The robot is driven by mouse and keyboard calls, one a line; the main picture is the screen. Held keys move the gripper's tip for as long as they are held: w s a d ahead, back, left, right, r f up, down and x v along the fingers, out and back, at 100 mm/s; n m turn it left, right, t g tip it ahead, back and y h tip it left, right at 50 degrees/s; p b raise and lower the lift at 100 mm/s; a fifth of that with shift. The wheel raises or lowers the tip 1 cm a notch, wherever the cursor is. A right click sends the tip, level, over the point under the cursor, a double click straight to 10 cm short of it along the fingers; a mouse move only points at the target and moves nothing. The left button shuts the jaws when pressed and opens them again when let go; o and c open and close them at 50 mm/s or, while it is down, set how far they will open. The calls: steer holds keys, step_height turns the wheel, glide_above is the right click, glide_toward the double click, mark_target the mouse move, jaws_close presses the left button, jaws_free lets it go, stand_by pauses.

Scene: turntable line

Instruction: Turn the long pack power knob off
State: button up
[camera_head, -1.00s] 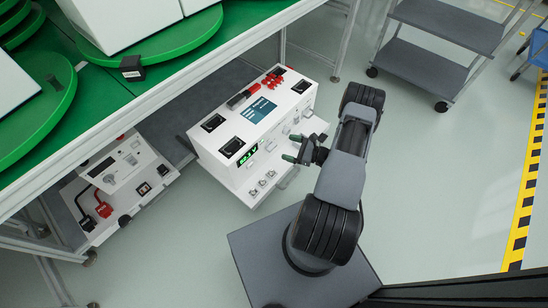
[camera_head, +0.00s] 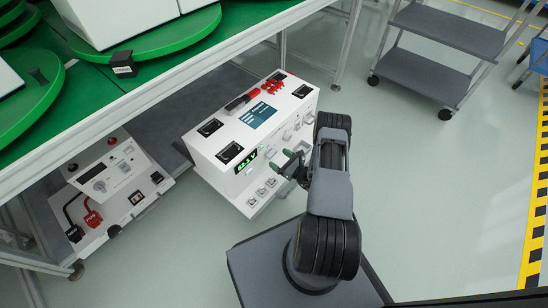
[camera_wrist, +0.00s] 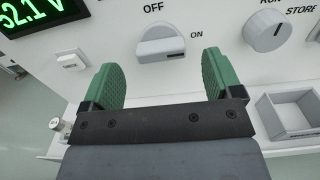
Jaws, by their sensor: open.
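The long pack (camera_head: 228,177) is a long white box in the middle of the head view, with a lit green display and a row of controls on its front. In the wrist view its white power knob (camera_wrist: 162,42) sits between the labels OFF, above left, and ON, at right. The knob's bar lies nearly level, its right end towards ON. My gripper (camera_wrist: 162,78) is open, with green pads either side of and just below the knob, not visibly touching it. In the head view my gripper (camera_head: 292,163) is at the pack's front; the knob cannot be made out there.
A second knob (camera_wrist: 267,31), marked RUN and STORE, is right of the power knob. A small white switch (camera_wrist: 71,60) and display (camera_wrist: 40,14) are at left. Another white device (camera_head: 105,180) stands left under the green-topped bench (camera_head: 160,70). Floor is clear at right, before a grey cart (camera_head: 435,75).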

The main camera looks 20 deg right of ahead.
mark_target(274, 155)
steer(key=shift+b+x, duration=0.3)
steer(key=shift+x, duration=1.4)
steer(key=c, duration=0.9)
